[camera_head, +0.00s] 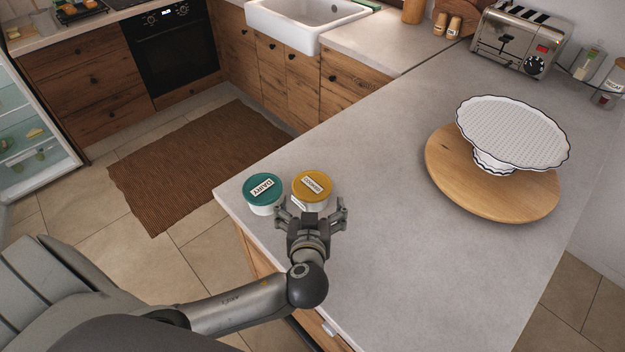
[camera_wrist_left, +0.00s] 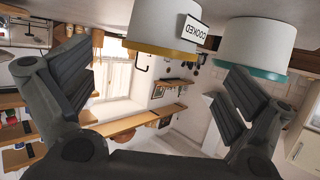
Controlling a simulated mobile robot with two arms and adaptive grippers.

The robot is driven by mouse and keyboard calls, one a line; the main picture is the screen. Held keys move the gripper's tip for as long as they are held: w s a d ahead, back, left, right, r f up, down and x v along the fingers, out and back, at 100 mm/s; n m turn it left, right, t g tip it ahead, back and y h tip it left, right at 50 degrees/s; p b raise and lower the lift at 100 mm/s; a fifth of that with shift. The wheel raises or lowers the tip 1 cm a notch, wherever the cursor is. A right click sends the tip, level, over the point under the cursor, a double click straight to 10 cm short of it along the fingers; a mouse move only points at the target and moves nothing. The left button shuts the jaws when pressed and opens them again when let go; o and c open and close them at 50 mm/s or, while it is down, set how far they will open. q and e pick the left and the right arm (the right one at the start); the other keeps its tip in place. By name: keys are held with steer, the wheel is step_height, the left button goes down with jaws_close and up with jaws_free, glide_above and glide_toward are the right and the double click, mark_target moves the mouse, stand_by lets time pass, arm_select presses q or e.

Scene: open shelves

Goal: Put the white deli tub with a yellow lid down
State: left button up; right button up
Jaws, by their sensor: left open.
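The white deli tub with a yellow lid (camera_head: 311,186) stands upright on the grey counter near its front-left corner, its lid labelled "COOKED". It also shows in the left wrist view (camera_wrist_left: 165,27), upside down in that picture, with its side label readable. My left gripper (camera_head: 311,212) is open just in front of the tub, its fingers spread and apart from it. In the left wrist view no tub is between the fingers. My right gripper is not in view.
A tub with a teal lid labelled "DAIRY" (camera_head: 263,193) stands close to the left of the yellow one. A white cake stand (camera_head: 513,133) sits on a round wooden board (camera_head: 460,186) to the right. The counter (camera_head: 400,260) between is clear.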

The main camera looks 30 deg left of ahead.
mark_target(312, 189)
arm_select(q)
steer(key=x, duration=0.2)
steer(key=shift+w+a+p, duration=0.15)
steer(key=shift+w+p, duration=0.1)
steer(key=shift+p, duration=0.15)
steer(key=shift+w+a+f, duration=0.1)
steer(key=shift+w, duration=0.1)
steer(key=shift+w+a, duration=0.15)
steer(key=shift+w, duration=0.1)
steer(key=p+x, duration=0.2)
steer(key=x, duration=0.2)
steer(key=shift+p, duration=0.3)
steer(key=shift+w+a+f, duration=0.15)
steer(key=shift+w, duration=0.1)
steer(key=shift+w+f, duration=0.1)
steer(key=shift+c, duration=0.6)
steer(key=c, duration=0.7)
steer(key=shift+c, duration=1.4)
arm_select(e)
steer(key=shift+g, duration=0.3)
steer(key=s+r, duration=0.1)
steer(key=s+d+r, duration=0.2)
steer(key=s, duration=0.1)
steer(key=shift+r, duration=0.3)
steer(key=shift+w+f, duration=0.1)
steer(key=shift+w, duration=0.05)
